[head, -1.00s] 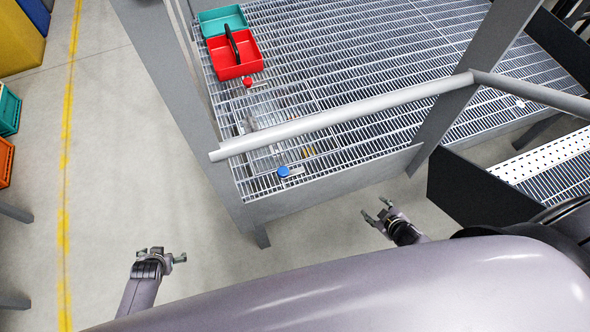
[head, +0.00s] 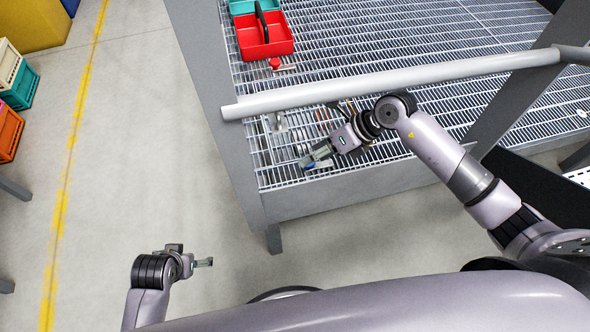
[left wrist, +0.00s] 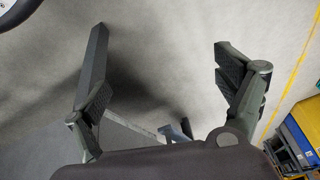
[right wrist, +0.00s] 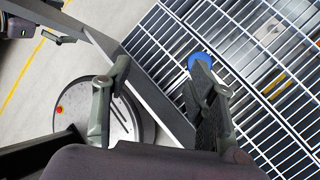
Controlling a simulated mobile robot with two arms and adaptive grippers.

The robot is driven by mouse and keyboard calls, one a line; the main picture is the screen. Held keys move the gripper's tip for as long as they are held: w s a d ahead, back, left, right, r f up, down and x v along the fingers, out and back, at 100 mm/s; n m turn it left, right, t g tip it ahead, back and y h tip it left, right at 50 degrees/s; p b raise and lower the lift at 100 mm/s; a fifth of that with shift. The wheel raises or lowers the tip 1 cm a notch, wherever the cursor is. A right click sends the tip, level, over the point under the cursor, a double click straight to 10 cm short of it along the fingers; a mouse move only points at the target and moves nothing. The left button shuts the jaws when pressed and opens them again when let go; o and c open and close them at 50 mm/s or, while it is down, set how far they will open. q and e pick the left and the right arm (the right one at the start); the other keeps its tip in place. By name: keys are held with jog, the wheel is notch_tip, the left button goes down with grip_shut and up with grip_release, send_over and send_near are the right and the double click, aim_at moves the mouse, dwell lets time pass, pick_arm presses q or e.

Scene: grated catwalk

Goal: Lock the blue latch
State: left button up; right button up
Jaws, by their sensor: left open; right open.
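The blue latch shows as a round blue knob (right wrist: 201,59) on the grating in the right wrist view, partly covered by one finger of my right gripper (right wrist: 162,72). In the head view my right gripper (head: 314,157) is over the near left corner of the grating, and its fingers largely hide the latch. That gripper is open, with one finger at or just above the knob; I cannot tell if it touches. My left gripper (head: 190,258) is open and empty above the concrete floor, left of the platform; its spread fingers also show in the left wrist view (left wrist: 160,85).
A grey handrail (head: 400,83) crosses above the grating (head: 360,45), with my right forearm by it. A grey post (head: 210,90) stands at the left corner. A red box (head: 279,43) and a red knob (head: 274,63) are farther back.

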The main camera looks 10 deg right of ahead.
notch_tip(320, 180, down, 2)
jog(key=w+d+n+h+b, duration=0.1)
jog(key=w+n+h+b, duration=0.1)
jog(key=n+h, duration=0.1)
pick_arm(q)
jog(key=s+d+f+g, duration=0.1)
jog(key=s+f, duration=0.1)
jog(key=s, duration=0.3)
pick_arm(e)
jog(key=h+b, duration=0.1)
send_over(317, 163)
jog(key=s+a, duration=0.2)
jog(key=shift+t, duration=0.4)
notch_tip(317, 163, down, 6)
jog(key=shift+w+r, duration=0.15)
jog(key=shift+r, duration=0.1)
pick_arm(q)
jog(key=shift+n, duration=0.3)
jog(key=shift+w+v, duration=0.2)
jog(key=shift+v, duration=0.6)
jog(key=shift+w+v, duration=0.15)
jog(key=shift+v, duration=0.7)
jog(key=shift+w+v, duration=0.2)
jog(key=shift+v, duration=0.6)
pick_arm(e)
jog(key=shift+w+a+f, duration=0.2)
jog(key=shift+f, duration=0.3)
